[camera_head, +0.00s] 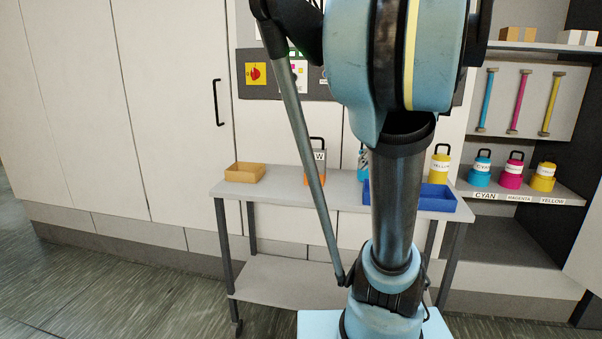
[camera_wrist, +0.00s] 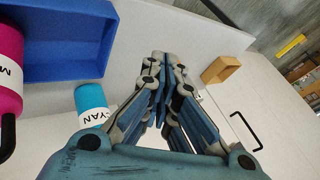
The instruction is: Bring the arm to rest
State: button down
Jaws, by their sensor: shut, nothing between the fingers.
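My gripper (camera_wrist: 160,75) is shut and empty in the wrist view, its fingers meeting at the middle. It is out of the head view. My blue arm stands upright in the head view, in front of the white table (camera_head: 285,183), and hides part of it. In the wrist view a cyan bottle (camera_wrist: 91,101) is left of my fingers, and a magenta bottle (camera_wrist: 10,75) is at the left edge beside a blue tray (camera_wrist: 60,65). I cannot see any finger touching them.
A shelf (camera_head: 560,189) at right holds cyan, magenta and yellow bottles. Cabinet doors (camera_head: 170,100) stand behind. Floor (camera_head: 110,290) is clear at left.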

jog(key=s+a+f+g+h, duration=0.1)
jog(key=s+f+h, duration=0.5)
jog(key=s+f, duration=1.1)
notch_tip(320, 180, down, 3)
jog(key=shift+s+r+n+g, duration=0.15)
jog(key=shift+s+n+g, duration=0.25)
jog(key=shift+g, duration=0.2)
jog(key=shift+a, duration=0.1)
jog(key=shift+w+f, duration=0.2)
jog(key=shift+w, duration=0.3)
